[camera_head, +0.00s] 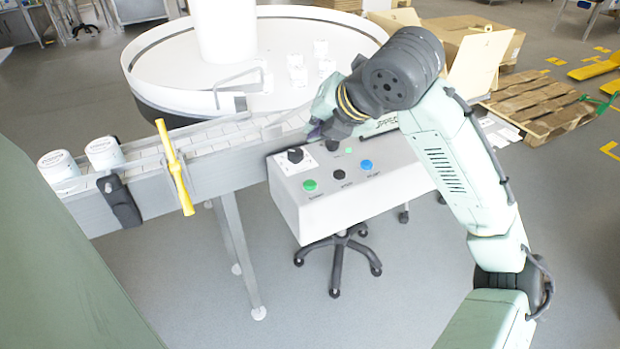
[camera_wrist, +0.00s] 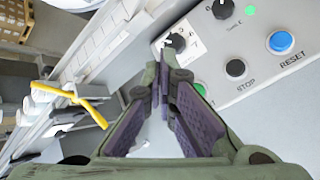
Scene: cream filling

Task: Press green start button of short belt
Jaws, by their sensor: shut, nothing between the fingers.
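The green start button (camera_head: 310,185) is on the front left of a white control box (camera_head: 350,205), left of a black stop button (camera_head: 339,174) and a blue reset button (camera_head: 366,164). In the wrist view the green button (camera_wrist: 200,88) is partly hidden behind my right finger. My gripper (camera_wrist: 160,75) is shut and empty. In the head view my gripper (camera_head: 318,128) is above the back of the box, behind the button row; its fingertips are hard to make out. The short belt (camera_head: 205,145) runs along the box's left side.
Two white tubs (camera_head: 103,153) stand on the belt's left end. A yellow bar (camera_head: 173,165) crosses the belt. A black knob (camera_head: 295,155) rises from the box behind the green button. A round white table (camera_head: 215,85) with several small containers stands behind.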

